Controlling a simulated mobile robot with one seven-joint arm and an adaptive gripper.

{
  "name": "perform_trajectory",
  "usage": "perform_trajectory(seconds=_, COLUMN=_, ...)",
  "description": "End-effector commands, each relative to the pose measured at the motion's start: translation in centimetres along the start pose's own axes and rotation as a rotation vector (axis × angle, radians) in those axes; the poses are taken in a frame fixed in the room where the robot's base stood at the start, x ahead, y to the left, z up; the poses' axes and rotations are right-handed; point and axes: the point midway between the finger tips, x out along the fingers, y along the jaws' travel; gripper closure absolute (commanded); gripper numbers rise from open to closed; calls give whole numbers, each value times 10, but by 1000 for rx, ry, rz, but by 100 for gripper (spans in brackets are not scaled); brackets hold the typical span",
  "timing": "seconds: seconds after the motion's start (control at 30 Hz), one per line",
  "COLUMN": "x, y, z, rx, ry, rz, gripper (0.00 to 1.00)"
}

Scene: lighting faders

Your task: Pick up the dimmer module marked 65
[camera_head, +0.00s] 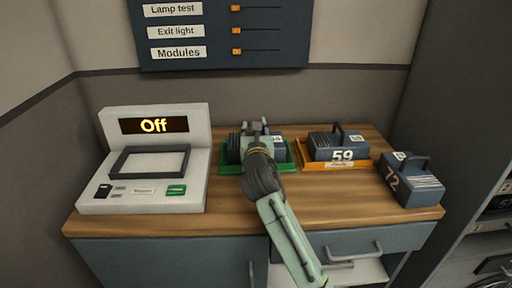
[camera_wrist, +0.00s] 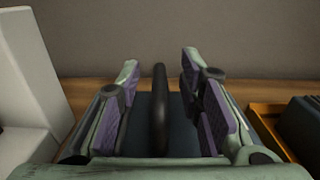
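A dark blue-grey dimmer module (camera_head: 234,148) stands in the green tray (camera_head: 226,170), mostly hidden behind my arm, and its number cannot be read. My gripper (camera_head: 254,126) is over this module. In the wrist view my gripper (camera_wrist: 160,75) is open, with its purple-padded fingers on either side of the module's dark upright handle (camera_wrist: 160,105). Gaps show between the handle and both pads. Two other modules show their marks: module 59 (camera_head: 325,141) in the orange tray (camera_head: 352,167), and module 72 (camera_head: 412,188) on the bare counter. No mark 65 is readable.
A white console (camera_head: 94,206) with a screen reading Off stands at the left of the wooden counter (camera_head: 310,204). A wall panel (camera_head: 290,40) with several labelled sliders hangs behind. The orange tray is close to the right of the green tray.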

Motion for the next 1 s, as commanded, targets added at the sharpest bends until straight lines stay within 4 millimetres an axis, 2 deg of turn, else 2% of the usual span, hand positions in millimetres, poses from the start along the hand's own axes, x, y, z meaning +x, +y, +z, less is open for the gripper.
perform_trajectory(seconds=0.07, x=0, y=0, z=0, rx=0, ry=0, rz=0, gripper=73)
perform_trajectory(seconds=0.47, x=0, y=0, z=0, rx=0, ry=0, rz=0, gripper=100)
perform_trajectory(seconds=1.0, x=0, y=0, z=0, rx=0, ry=1, rz=-1, gripper=100)
